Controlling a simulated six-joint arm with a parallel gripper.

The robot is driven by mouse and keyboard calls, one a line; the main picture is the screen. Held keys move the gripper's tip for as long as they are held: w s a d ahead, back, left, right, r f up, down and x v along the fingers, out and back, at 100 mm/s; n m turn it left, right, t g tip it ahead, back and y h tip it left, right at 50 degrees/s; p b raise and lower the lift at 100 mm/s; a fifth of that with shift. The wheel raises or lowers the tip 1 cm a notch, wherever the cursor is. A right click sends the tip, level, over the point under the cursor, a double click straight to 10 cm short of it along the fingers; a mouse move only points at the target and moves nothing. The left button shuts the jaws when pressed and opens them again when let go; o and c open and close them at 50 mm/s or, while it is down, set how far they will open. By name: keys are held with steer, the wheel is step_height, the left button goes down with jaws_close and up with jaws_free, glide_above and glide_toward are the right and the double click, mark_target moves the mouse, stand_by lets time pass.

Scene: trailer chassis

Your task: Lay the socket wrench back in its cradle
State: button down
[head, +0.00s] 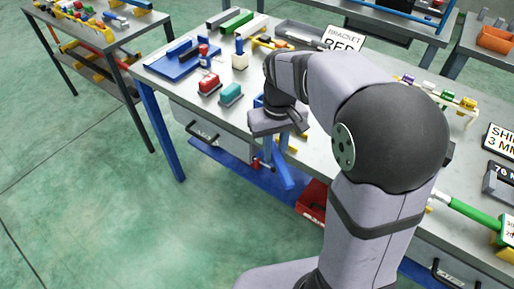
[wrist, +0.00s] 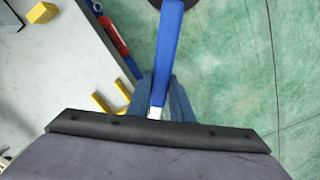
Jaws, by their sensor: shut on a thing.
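My gripper (head: 271,152) hangs just off the front edge of the workbench. In the wrist view its fingers (wrist: 157,98) are shut on a long blue bar with a pale end and a dark rounded far end, which looks like the socket wrench (wrist: 168,50). The wrench (head: 284,177) is partly hidden by my gripper in the head view. Yellow forked supports, which look like the cradle (wrist: 104,105), stand on the bench left of the wrench in the wrist view. The wrench is apart from them. My arm hides most of the cradle in the head view.
A red bin (head: 312,200) sits below. Open green floor (head: 150,225) lies in front.

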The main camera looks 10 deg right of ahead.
steer(key=s+d+r+m+p, duration=0.2)
steer(key=d+r+m+p, duration=0.1)
steer(key=d+r+p, duration=1.1)
steer(key=w+f+n+p, duration=0.3)
steer(key=w+f+n, duration=0.2)
steer(key=n, duration=0.5)
steer(key=shift+d+f, duration=0.45)
steer(key=shift+f, duration=0.3)
steer(key=shift+s+p, duration=0.1)
steer(key=shift+p, duration=0.25)
steer(key=shift+f+b, duration=3.4)
steer(key=shift+f, duration=1.8)
